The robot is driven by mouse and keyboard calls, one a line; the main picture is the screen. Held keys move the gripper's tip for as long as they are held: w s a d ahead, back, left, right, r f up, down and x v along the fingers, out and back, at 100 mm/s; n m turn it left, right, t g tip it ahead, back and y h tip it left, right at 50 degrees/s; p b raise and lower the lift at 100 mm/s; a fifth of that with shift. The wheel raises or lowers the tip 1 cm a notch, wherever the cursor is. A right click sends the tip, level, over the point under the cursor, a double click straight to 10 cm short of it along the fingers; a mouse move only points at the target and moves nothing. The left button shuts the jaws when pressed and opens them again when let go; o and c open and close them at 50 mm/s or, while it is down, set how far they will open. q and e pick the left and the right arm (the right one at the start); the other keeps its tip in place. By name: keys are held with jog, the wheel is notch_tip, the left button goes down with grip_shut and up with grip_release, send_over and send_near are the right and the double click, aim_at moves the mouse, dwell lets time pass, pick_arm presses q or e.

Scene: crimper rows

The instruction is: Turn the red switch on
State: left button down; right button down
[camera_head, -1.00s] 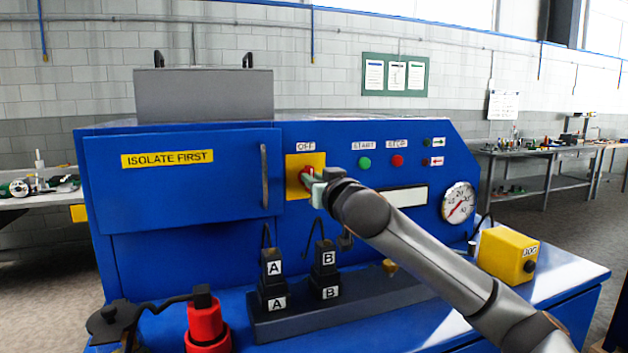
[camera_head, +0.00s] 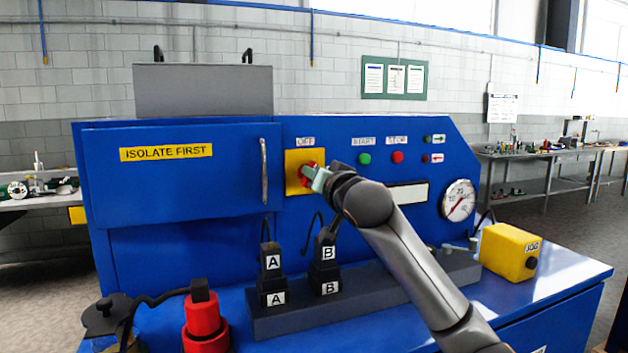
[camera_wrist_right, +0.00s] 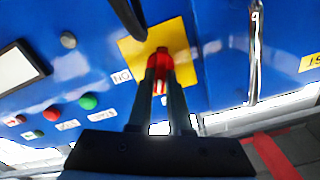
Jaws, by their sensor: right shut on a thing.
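The red switch (camera_head: 306,174) sits on a yellow plate (camera_head: 291,186) on the blue machine front, below a label reading OFF. It also shows in the wrist view (camera_wrist_right: 160,64), between my fingertips. My right gripper (camera_head: 315,178) reaches it from the right and is shut on it; the fingers (camera_wrist_right: 160,80) lie on both sides of the red handle. An ON label (camera_wrist_right: 122,77) shows beside the plate in the wrist view. The gripper hides part of the switch, so its exact angle is hard to tell. My left gripper is not in view.
Green START (camera_head: 364,158) and red STOP (camera_head: 397,157) buttons and a gauge (camera_head: 458,200) are to the right. A door handle (camera_head: 264,171) is close on the left. Black blocks A (camera_head: 272,262) and B (camera_head: 328,253) stand below. A yellow box (camera_head: 508,252) is at the right.

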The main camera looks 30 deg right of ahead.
jog(key=shift+d+f+m+p, duration=0.15)
jog(key=shift+m+p, duration=1.1)
jog(key=shift+m, duration=1.95)
jog(key=shift+d+f+m+p, duration=0.15)
jog(key=shift+m+p, duration=1.05)
jog(key=shift+m, duration=2)
jog(key=shift+a, duration=0.1)
jog(key=shift+f, duration=0.1)
jog(key=c, duration=0.8)
grip_release()
jog(key=shift+c, duration=0.2)
jog(key=shift+s, duration=0.15)
jog(key=b+v, duration=0.1)
jog(key=v, duration=1.1)
